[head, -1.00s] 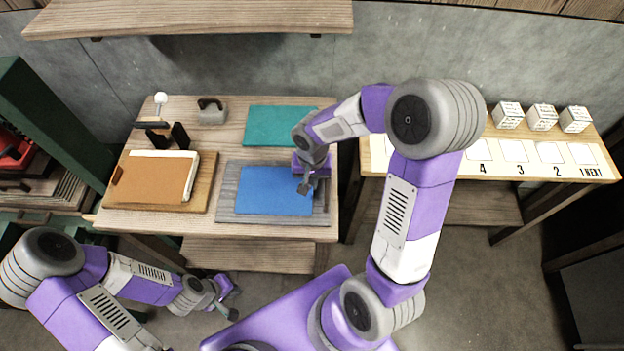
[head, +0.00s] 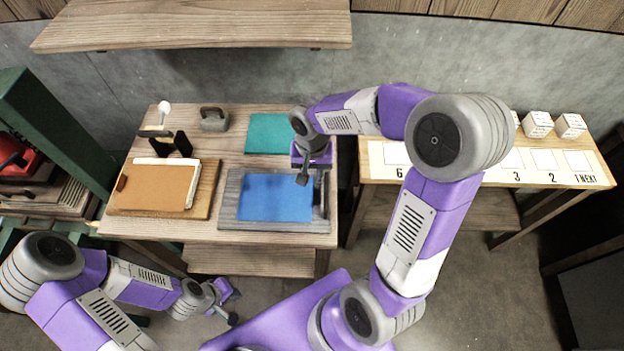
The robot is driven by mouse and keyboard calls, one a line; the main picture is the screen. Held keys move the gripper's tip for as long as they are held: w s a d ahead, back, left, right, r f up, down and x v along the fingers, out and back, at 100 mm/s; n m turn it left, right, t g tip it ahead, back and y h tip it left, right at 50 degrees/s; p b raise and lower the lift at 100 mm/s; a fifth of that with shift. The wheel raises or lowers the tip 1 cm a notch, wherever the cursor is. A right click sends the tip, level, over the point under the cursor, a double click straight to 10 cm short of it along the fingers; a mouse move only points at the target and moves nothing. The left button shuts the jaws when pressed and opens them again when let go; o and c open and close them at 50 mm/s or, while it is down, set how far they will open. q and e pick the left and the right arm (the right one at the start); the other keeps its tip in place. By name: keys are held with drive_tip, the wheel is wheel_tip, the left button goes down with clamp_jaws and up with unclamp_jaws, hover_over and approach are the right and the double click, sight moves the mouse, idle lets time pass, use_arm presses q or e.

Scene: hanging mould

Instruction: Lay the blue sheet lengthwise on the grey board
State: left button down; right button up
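The blue sheet (head: 275,198) lies flat on the grey board (head: 268,226) at the right front of the wooden table, its long side running left to right like the board's. A strip of board shows around it. My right gripper (head: 304,179) is over the back right corner of the sheet, pointing down; its fingers are small and partly hidden, so I cannot tell whether they are open or touch the sheet. My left gripper (head: 232,305) is in front of the table, low and away from the sheet, with its fingers apart and nothing between them.
A brown board with an orange-brown pad (head: 152,187) lies at the left of the table. A teal sheet (head: 268,133) lies behind the grey board. A grey handled weight (head: 214,119) stands at the back. A side table with a numbered strip (head: 590,181) and white blocks (head: 538,124) stands right.

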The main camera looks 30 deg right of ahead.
wheel_tip(320, 180, up, 4)
drive_tip(key=shift+r+p, duration=0.1)
drive_tip(key=shift+p, duration=0.2)
idle(0.4)
